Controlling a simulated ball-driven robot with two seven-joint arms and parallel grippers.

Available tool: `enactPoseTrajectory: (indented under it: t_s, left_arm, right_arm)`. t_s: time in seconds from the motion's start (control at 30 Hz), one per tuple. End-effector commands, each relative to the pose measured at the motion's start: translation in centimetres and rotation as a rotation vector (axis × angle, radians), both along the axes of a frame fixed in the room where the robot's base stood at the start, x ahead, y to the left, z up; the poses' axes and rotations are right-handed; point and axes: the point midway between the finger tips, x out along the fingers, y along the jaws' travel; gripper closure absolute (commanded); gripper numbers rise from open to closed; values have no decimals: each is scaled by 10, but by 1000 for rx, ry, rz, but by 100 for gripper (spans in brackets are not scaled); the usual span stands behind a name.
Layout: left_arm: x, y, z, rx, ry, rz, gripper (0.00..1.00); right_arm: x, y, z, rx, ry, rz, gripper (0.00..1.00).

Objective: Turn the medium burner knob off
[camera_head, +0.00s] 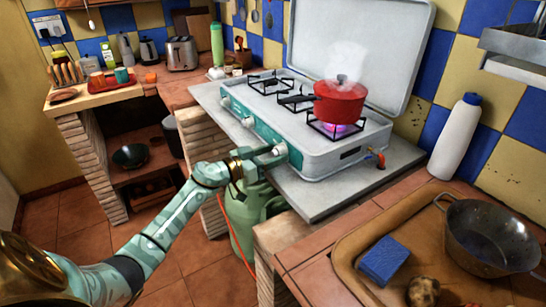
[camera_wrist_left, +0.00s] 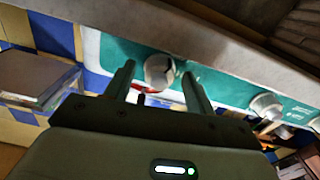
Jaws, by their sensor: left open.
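The stove (camera_head: 320,150) has a teal front panel with white round knobs. The knob nearest the right end (camera_head: 281,149) is at my left gripper (camera_head: 270,156). In the left wrist view this knob (camera_wrist_left: 159,71) sits between the two fingertips of the open left gripper (camera_wrist_left: 158,78), with a gap on each side. A red pot (camera_head: 340,102) steams on the right burner, over a pinkish-purple flame (camera_head: 335,128). Which knob is the medium burner's cannot be read. My right gripper is out of view.
Another knob (camera_head: 248,122) is farther along the panel; it also shows in the left wrist view (camera_wrist_left: 266,105). A green gas bottle (camera_head: 245,215) stands below the counter. A white bottle (camera_head: 456,138) and a metal pan (camera_head: 487,236) are at the right.

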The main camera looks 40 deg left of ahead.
Motion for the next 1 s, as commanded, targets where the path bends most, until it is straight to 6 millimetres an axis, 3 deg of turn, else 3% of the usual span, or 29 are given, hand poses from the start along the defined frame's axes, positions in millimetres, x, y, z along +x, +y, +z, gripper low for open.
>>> enactPoseTrajectory:
  t_s: [0.23,0.4,0.73,1.0]
  left_arm:
    - [1,0,1,1,0,0,45]
    - [1,0,0,1,0,0,90]
    - [0,0,1,27,-11,0,90]
    - [0,1,2,163,-66,2,90]
  right_arm:
    - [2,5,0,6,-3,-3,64]
    - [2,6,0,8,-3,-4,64]
    - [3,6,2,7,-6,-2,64]
    - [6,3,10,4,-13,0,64]
